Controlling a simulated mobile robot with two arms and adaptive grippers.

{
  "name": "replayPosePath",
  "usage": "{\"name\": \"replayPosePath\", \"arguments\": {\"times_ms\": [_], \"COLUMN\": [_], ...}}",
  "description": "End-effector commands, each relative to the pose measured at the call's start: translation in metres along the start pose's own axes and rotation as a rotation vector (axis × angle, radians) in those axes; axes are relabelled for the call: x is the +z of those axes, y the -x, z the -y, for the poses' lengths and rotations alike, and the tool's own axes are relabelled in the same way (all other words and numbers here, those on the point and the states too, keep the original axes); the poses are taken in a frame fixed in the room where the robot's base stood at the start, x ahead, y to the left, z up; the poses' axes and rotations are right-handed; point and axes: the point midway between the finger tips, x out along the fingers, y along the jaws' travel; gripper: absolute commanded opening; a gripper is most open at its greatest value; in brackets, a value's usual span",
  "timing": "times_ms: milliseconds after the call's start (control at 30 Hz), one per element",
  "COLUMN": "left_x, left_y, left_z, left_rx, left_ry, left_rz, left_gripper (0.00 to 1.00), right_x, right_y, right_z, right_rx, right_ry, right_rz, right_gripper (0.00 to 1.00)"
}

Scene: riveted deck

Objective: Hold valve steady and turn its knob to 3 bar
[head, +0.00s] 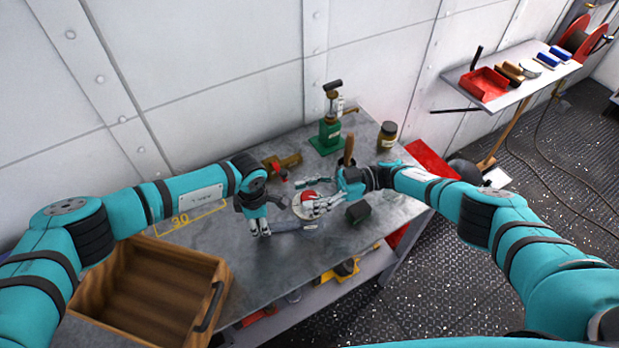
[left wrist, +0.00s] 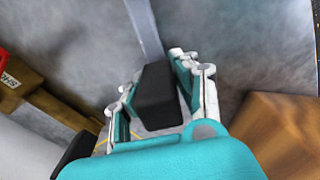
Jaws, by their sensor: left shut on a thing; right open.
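The valve seems to be the round pale piece (head: 299,211) with a red knob (head: 309,195) on the grey bench in the head view. Its scale is too small to read. My left gripper (head: 262,226) is to its left, low over the bench. In the left wrist view my left gripper (left wrist: 158,100) is shut on a black block-shaped grip (left wrist: 157,88), with a grey bar (left wrist: 146,28) beyond it. I cannot tell whether this grip joins the valve. My right gripper (head: 308,194) is open, its fingers at the red knob and partly hiding it; contact is unclear.
A green stand (head: 327,140), a jar (head: 387,136) and a brown wooden piece (head: 290,161) stand behind on the bench (head: 235,262). An open wooden drawer (head: 215,275) is at front left.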

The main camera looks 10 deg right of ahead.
Motion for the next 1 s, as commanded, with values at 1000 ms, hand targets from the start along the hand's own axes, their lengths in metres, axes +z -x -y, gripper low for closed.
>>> {"name": "replayPosePath", "arguments": {"times_ms": [1000], "left_x": [0.0], "left_y": [-0.001], "left_z": [0.001], "left_rx": [-0.002], "left_ry": [0.0], "left_rz": [0.0], "left_gripper": [0.0], "right_x": [-0.089], "right_y": [0.001], "right_z": [0.001], "right_rx": [0.003], "right_ry": [0.002], "right_rz": [-0.003], "right_gripper": [0.49]}}
